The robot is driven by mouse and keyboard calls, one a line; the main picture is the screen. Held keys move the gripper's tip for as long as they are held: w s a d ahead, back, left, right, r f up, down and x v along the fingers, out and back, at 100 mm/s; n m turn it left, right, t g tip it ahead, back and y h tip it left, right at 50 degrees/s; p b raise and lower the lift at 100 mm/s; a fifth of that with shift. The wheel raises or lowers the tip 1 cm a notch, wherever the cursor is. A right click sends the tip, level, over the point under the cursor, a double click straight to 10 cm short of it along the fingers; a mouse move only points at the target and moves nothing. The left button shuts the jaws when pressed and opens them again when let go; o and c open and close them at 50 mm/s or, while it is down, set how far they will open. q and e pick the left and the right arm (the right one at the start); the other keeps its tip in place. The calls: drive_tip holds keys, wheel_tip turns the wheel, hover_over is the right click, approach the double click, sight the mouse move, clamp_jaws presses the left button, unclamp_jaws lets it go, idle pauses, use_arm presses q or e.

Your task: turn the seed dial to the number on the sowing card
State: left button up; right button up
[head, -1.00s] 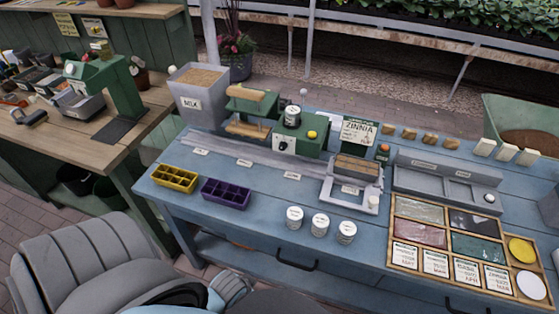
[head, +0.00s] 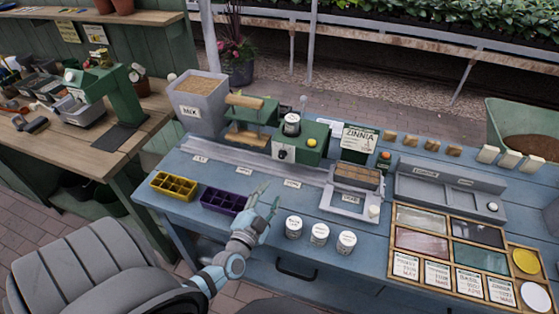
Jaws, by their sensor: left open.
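The seed dial is a small dark knob on a white plate (head: 282,154) on the front of the green machine (head: 312,155); its setting is too small to read. A yellow button (head: 312,142) and a metal canister (head: 292,124) are on top of the machine. The sowing card (head: 360,137), headed ZINNIA, stands to the right of the machine; its number is too small to read. My left gripper (head: 267,201) is open and empty over the front of the blue table, between the purple tray and the white tins, apart from the dial. My right gripper is out of view.
A purple tray (head: 222,202) and a yellow tray (head: 173,186) lie left of my gripper. Three white tins (head: 320,235) stand to its right. A wooden tray of packets (head: 450,228) fills the table's right.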

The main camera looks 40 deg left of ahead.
sight(281, 157)
use_arm(q)
drive_tip(key=shift+y, duration=0.5)
drive_tip(key=b+x, duration=0.1)
drive_tip(key=x, duration=0.4)
drive_tip(key=a+b+x, duration=0.1)
drive_tip(key=b+x, duration=0.1)
drive_tip(key=x, duration=0.2)
drive_tip(key=b+x, duration=0.2)
drive_tip(key=x, duration=0.3)
drive_tip(key=shift+a, duration=0.5)
drive_tip(key=shift+r, duration=0.15)
clamp_jaws()
